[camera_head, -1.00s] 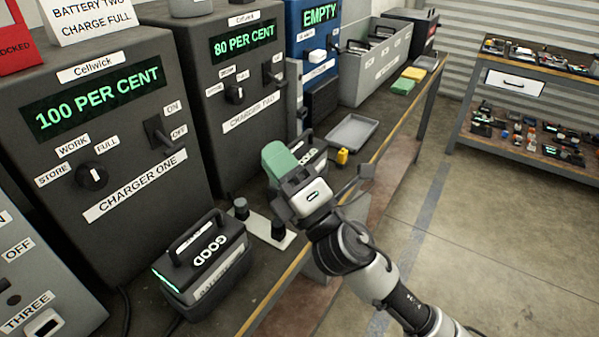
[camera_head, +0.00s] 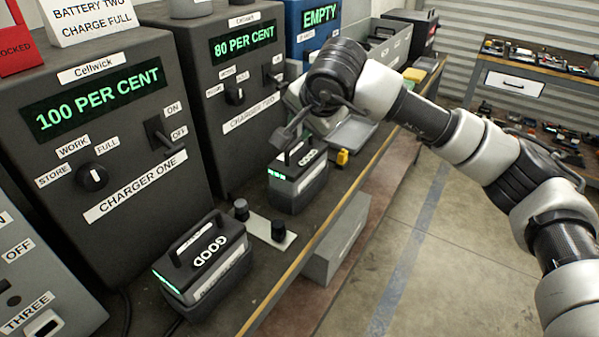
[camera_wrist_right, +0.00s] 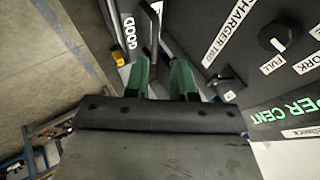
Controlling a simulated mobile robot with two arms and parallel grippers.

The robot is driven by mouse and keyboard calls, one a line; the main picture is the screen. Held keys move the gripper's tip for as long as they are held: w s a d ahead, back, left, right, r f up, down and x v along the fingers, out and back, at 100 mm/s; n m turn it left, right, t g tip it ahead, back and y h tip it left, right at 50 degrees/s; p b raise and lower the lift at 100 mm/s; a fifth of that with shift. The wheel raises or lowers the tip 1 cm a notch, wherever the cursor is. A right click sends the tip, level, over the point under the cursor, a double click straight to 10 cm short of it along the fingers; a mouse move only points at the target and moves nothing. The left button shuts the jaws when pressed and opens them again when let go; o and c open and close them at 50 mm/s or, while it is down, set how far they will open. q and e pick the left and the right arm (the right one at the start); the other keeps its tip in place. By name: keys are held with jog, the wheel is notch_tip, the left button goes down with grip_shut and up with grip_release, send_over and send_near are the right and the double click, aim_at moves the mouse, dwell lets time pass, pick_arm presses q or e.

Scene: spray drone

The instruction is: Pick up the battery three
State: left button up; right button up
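One dark battery (camera_head: 205,262) with a top handle, a "GOOD" label and a green light strip stands before charger one. A second such battery (camera_head: 297,186), also marked "GOOD", stands before charger two; it shows partly in the right wrist view (camera_wrist_right: 130,33). I cannot read a number three on either. My right gripper (camera_head: 297,108) is above and behind the second battery, partly hidden by its own wrist. In the right wrist view its green fingers (camera_wrist_right: 162,68) are apart, with nothing held between them. My left gripper is not in view.
Charger one (camera_head: 105,130) reads 100 percent, charger two (camera_head: 225,110) 80 percent, and a blue charger (camera_head: 305,28) "EMPTY". A plate with black knobs (camera_head: 268,230) lies between the batteries. A grey tray (camera_head: 358,133) and a small yellow item (camera_head: 342,157) are beyond. The floor is clear at right.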

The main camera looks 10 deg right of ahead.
send_over(302, 162)
jog(key=shift+h, duration=0.3)
notch_tip(302, 162, down, 4)
jog(key=shift+f, duration=0.1)
jog(key=x, duration=0.2)
jog(key=p+x, duration=0.1)
jog(key=x, duration=0.2)
jog(key=shift+w+d, duration=0.1)
jog(key=shift+d, duration=0.15)
grip_shut()
dwell(0.8)
jog(key=shift+r, duration=0.35)
